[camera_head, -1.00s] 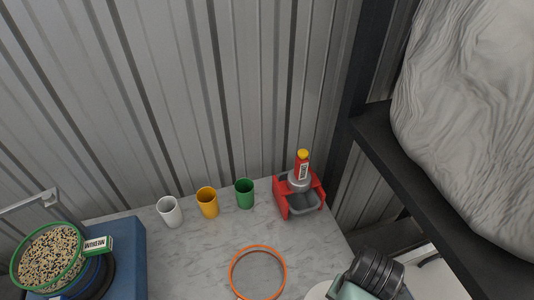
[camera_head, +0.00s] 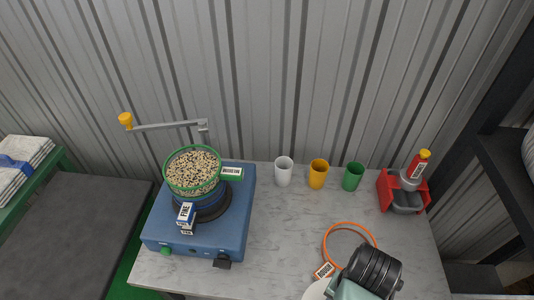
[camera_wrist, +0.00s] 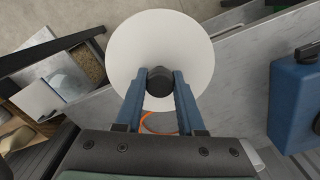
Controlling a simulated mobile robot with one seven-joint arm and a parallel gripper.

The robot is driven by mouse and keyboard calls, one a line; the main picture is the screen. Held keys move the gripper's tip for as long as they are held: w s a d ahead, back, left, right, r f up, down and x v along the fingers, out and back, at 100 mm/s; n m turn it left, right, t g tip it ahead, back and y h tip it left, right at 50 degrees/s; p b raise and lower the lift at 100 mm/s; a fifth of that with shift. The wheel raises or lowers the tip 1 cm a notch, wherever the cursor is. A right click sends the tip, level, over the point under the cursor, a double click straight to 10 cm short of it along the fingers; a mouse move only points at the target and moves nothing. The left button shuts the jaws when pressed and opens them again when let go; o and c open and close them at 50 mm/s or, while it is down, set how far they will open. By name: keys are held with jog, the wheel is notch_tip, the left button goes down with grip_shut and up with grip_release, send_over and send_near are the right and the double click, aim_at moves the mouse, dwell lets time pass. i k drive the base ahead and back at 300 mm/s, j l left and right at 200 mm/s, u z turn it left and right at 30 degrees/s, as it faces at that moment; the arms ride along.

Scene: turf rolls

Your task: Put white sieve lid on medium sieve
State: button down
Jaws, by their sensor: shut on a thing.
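My gripper (camera_wrist: 158,88) is shut on the black knob (camera_wrist: 160,82) of the white sieve lid (camera_wrist: 160,40), whose round disc fills the upper middle of the wrist view. In the head view a sliver of the lid (camera_head: 316,290) shows at the bottom edge, and my wrist hides the rest. The green-rimmed sieve (camera_head: 193,187), full of mixed pale and dark grains, sits on top of the blue machine (camera_head: 230,232), left of the lid.
A blue sieve part with a tag (camera_head: 186,213) is under the green one. A crank arm with a yellow knob (camera_head: 126,121) reaches out behind the machine. White (camera_head: 284,172), orange (camera_head: 318,174) and green (camera_head: 353,177) cups, an orange ring (camera_head: 328,240) and a red holder (camera_head: 391,192) stand rightward.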

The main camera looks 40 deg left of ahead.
aim_at(191, 166)
jog(key=u, duration=1.35)
